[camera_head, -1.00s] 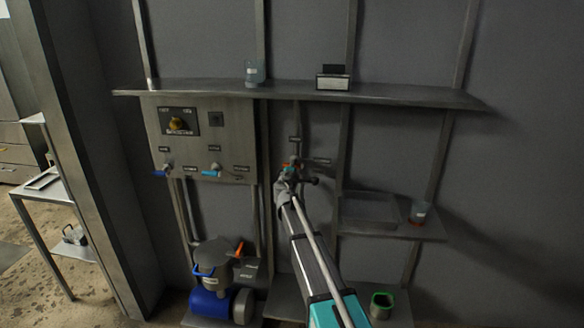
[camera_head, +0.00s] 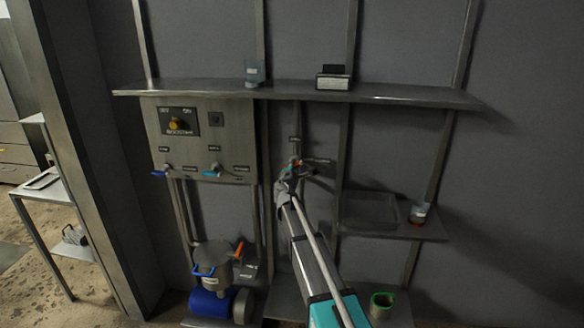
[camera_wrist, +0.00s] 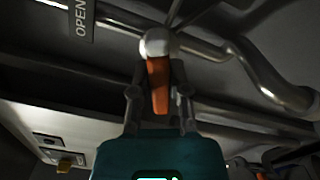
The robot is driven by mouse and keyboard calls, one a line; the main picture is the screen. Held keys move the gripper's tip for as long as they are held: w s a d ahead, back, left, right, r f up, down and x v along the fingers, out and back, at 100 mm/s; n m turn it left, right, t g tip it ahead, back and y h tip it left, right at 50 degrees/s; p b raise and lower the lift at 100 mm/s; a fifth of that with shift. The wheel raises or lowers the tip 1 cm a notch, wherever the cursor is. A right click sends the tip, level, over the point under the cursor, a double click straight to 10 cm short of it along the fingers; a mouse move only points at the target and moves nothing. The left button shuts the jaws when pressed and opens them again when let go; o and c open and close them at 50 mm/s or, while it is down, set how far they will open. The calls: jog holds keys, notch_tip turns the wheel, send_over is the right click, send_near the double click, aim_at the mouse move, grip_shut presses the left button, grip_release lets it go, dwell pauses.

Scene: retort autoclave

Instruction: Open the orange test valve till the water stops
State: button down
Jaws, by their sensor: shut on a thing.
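The orange test valve (camera_wrist: 158,85) shows in the wrist view as an orange lever hanging from a pale round hub on a metal pipe. My gripper (camera_wrist: 159,95) has one finger on each side of the lever and is shut on it. An "OPEN" label (camera_wrist: 81,20) is at the upper left of the lever. In the head view my gripper (camera_head: 285,178) is at the pipework right of the control panel, and only a bit of orange shows there. I cannot see any water running.
A control panel (camera_head: 228,137) with blue-handled valves is at the left. A shelf (camera_head: 400,94) runs above my arm. A lower shelf holds a clear tray (camera_head: 370,211) and a small cup (camera_head: 419,213). A pump with a pot (camera_head: 213,262) and a green-rimmed container (camera_head: 382,305) stand low down.

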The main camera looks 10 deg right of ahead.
jog(key=n, duration=0.6)
jog(key=shift+n, duration=0.3)
jog(key=n, duration=0.6)
jog(key=shift+n, duration=0.3)
jog(key=c, duration=0.6)
grip_release()
jog(key=v, duration=1.2)
